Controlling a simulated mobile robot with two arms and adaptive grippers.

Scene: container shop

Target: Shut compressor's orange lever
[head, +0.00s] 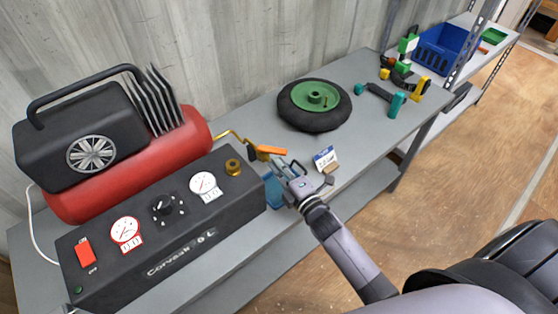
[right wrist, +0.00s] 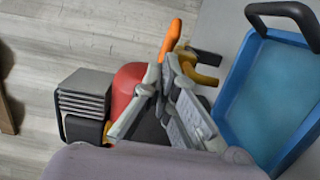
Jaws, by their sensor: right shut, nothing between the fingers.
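The compressor (head: 185,132) has a red tank, a black motor housing and a black front panel; part of it shows in the right wrist view (right wrist: 128,85). Its orange lever (head: 271,150) sits on a brass valve at the tank's right end, and it also shows in the right wrist view (right wrist: 170,40). My right gripper (head: 281,166) is shut and empty, with its fingertips right by the lever. In the right wrist view the fingertips (right wrist: 168,65) overlap the lever's lower part; I cannot tell whether they touch it. My left gripper is not in view.
A wheel with a green hub (head: 305,115) lies on the grey bench behind my gripper. A small price card (head: 325,158) stands to its right. A blue tray (right wrist: 258,100) is close beside it. Tools and a blue crate (head: 440,52) are farther right.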

